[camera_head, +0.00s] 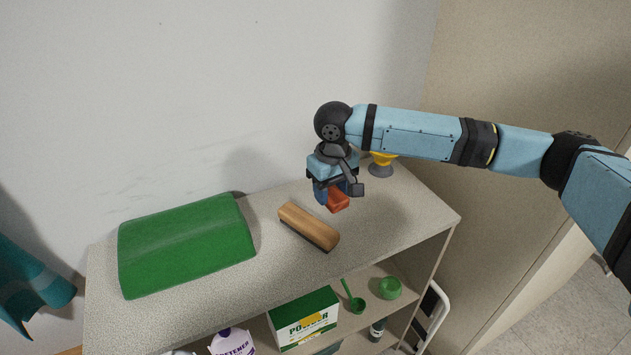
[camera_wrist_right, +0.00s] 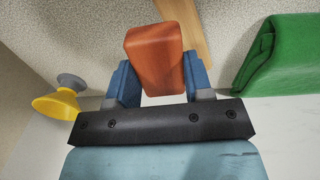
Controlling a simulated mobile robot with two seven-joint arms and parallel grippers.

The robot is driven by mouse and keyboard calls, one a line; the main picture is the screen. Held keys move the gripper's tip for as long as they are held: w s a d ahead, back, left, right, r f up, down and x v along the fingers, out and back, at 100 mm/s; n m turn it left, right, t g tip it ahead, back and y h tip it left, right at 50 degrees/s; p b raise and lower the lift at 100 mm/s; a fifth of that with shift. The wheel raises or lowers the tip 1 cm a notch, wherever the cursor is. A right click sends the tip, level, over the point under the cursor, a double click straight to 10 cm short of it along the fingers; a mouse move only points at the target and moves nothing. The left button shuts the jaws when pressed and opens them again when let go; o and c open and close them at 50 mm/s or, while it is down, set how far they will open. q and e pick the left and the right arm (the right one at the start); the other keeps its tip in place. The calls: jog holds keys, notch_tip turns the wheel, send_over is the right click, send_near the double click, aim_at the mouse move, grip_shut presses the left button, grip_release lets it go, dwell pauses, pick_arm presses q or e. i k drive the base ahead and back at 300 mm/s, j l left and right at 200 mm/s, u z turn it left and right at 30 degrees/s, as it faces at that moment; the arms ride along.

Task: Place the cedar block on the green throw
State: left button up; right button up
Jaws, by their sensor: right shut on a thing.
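The cedar block (camera_head: 337,201) is a reddish-brown block, held between the blue fingers of my right gripper (camera_head: 334,192). In the right wrist view the block (camera_wrist_right: 155,55) sits between both fingertips of the gripper (camera_wrist_right: 154,78). It is over the right part of the shelf top; I cannot tell whether it touches the surface. The green throw (camera_head: 185,243) lies folded on the left part of the top, well to the left of the gripper. It also shows at the right of the right wrist view (camera_wrist_right: 282,52). My left gripper is not in view.
A wooden brush (camera_head: 308,226) lies between throw and block. A yellow and grey object (camera_head: 382,163) stands behind, near the wall. The lower shelf holds a green powder box (camera_head: 303,318), a green scoop (camera_head: 354,302) and a small green bowl (camera_head: 390,288). A teal cloth (camera_head: 30,285) hangs at left.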

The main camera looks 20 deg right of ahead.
aim_at(179, 226)
jog(key=i+l+u, duration=0.1)
jog(key=i+l, duration=0.25)
jog(key=u, duration=1.3)
jog(key=i+l, duration=0.05)
